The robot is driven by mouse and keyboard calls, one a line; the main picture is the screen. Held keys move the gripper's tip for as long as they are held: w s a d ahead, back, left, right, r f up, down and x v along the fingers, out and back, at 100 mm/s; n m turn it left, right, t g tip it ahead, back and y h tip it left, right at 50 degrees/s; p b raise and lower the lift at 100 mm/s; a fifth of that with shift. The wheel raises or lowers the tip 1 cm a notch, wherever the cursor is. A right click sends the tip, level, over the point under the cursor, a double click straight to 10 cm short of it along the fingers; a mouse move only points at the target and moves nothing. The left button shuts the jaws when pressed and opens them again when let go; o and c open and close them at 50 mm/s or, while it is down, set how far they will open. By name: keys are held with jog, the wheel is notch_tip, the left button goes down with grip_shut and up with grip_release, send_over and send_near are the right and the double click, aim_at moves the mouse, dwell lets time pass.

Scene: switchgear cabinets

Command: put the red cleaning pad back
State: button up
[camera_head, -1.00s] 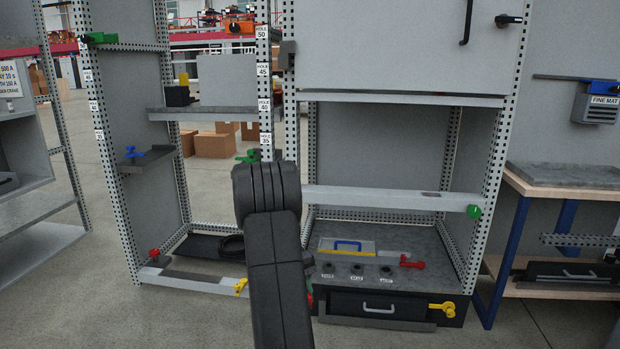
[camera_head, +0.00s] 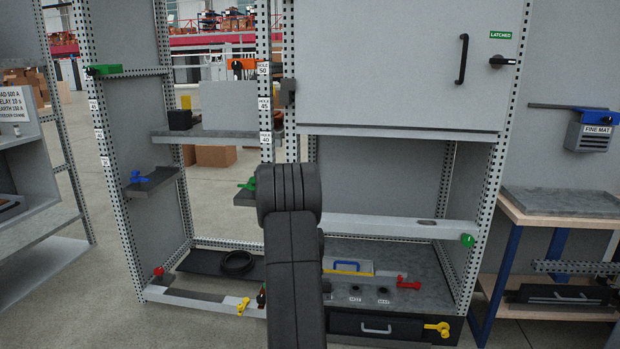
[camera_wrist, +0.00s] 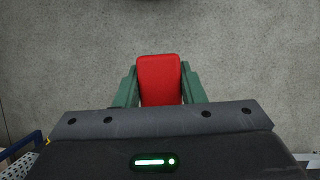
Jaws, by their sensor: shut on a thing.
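The red cleaning pad (camera_wrist: 159,78) shows in the wrist view as a flat red block with rounded corners. My gripper (camera_wrist: 160,88) has its two green fingers on either side of the pad and is shut on it. Plain grey floor lies beyond the pad in that view. In the head view my black arm rises at the lower middle and hides the gripper and the pad. A place marked for the pad cannot be made out.
A cabinet with a latched door (camera_head: 400,65) stands in the middle, with an open bay below. A cross rail (camera_head: 395,225) with a green clamp (camera_head: 467,240) spans the bay. An open rack (camera_head: 130,140) stands left, a workbench (camera_head: 565,201) right. Floor in front is clear.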

notch_tip(320, 180, up, 17)
jog(key=s+p, duration=0.2)
jog(key=p, duration=2.1)
jog(key=shift+r, duration=0.2)
